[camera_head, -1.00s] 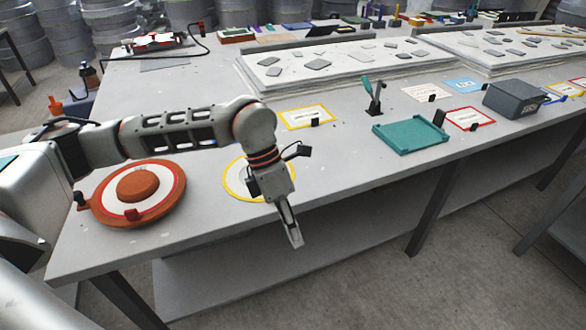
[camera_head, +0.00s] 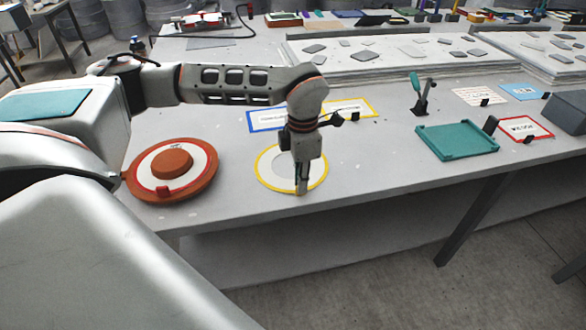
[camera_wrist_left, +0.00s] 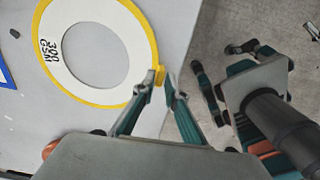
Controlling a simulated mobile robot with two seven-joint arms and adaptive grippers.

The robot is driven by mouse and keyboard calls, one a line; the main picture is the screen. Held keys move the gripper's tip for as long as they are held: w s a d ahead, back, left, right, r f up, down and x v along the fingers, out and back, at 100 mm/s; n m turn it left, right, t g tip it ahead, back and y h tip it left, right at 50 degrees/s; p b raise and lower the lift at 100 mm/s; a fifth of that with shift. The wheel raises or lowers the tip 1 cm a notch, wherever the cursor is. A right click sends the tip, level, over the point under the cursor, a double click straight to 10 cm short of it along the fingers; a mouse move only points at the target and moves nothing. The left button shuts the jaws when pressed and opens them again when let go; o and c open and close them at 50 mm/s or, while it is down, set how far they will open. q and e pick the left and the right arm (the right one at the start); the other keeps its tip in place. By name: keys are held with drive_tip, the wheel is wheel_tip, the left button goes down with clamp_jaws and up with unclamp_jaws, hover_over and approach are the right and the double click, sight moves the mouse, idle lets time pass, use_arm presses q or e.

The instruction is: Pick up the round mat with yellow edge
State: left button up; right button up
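The round mat with yellow edge (camera_head: 266,178) lies flat on the grey table, with a white ring and a grey round centre. In the left wrist view the mat (camera_wrist_left: 125,55) shows printed lettering and a small yellow tab at its rim. My left gripper (camera_head: 302,187) points down at the mat's near rim. In the left wrist view the fingertips of my left gripper (camera_wrist_left: 161,77) are close together, one on either side of the yellow tab. I cannot tell whether they press on it.
An orange-and-white round mould (camera_head: 172,165) stands left of the mat. Blue-framed (camera_head: 266,119) and yellow-framed (camera_head: 350,107) cards lie behind it. A teal tray (camera_head: 457,141) is at the right. The table's front edge is close to the mat.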

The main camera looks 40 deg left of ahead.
use_arm(q)
wheel_tip(320, 180, down, 2)
drive_tip(key=shift+f, duration=0.1)
clamp_jaws()
drive_tip(key=shift+r, duration=0.2)
